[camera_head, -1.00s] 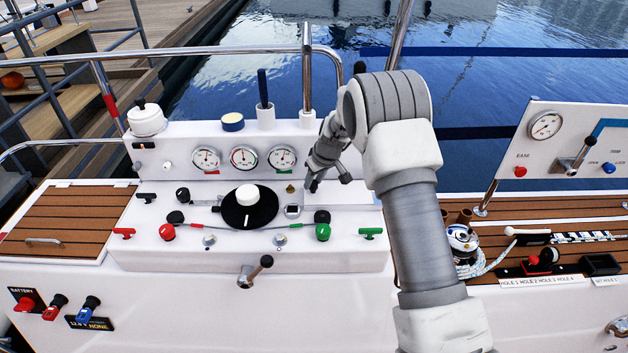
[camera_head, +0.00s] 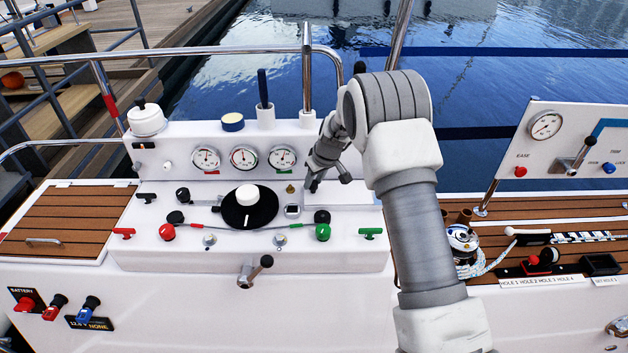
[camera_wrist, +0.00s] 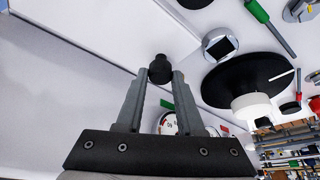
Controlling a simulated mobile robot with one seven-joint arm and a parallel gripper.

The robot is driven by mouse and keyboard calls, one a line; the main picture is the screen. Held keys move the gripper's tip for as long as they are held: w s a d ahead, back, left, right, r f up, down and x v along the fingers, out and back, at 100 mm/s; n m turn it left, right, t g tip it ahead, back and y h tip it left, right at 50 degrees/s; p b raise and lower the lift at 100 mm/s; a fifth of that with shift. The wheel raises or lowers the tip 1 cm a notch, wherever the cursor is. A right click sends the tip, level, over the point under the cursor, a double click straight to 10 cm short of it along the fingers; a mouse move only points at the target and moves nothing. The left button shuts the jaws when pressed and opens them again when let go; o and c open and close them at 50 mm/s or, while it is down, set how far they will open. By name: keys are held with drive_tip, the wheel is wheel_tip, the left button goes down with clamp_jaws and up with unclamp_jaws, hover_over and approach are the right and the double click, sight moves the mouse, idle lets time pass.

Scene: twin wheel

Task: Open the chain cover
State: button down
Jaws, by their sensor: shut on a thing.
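A flat white panel (camera_head: 345,195), which looks like the chain cover, lies at the right end of the white console top. It appears closed or nearly flat; I cannot tell whether it is lifted at all. It also shows as a broad pale sheet in the wrist view (camera_wrist: 85,45). My gripper (camera_head: 313,186) is down at the panel's left edge. In the wrist view my gripper (camera_wrist: 164,76) is shut on a small black knob (camera_wrist: 160,67), which stands by the panel's edge. My arm and gripper hide part of the panel and the knob in the head view.
A black wheel disc with a white hub (camera_head: 247,205) is left of my gripper, beside a small square display (camera_head: 292,211). Gauges (camera_head: 283,158) line the upright panel behind. A green knob (camera_head: 323,232) and a green handle (camera_head: 370,233) are in front. A steel rail (camera_head: 307,70) rises behind.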

drive_tip(key=shift+r, duration=0.1)
idle(0.5)
drive_tip(key=shift+w+d+r+y+b, duration=0.1)
drive_tip(key=shift+d+r+y+b, duration=0.15)
drive_tip(key=shift+r+b, duration=0.2)
drive_tip(key=shift+d+r+y+b, duration=0.15)
drive_tip(key=shift+r+y+b, duration=0.1)
drive_tip(key=shift+r+b, duration=0.15)
drive_tip(key=d+r+m+t+y+b, duration=0.1)
drive_tip(key=d+r+y+b, duration=0.3)
drive_tip(key=d, duration=0.5)
drive_tip(key=d+r+m+y+b, duration=0.2)
drive_tip(key=d+r+y+b, duration=0.1)
drive_tip(key=d+r+y, duration=0.6)
drive_tip(key=shift+d+r+t+b, duration=0.3)
drive_tip(key=shift+d+t+b, duration=0.1)
drive_tip(key=shift+d, duration=0.2)
drive_tip(key=shift+y, duration=0.3)
drive_tip(key=c, duration=0.5)
unclamp_jaws()
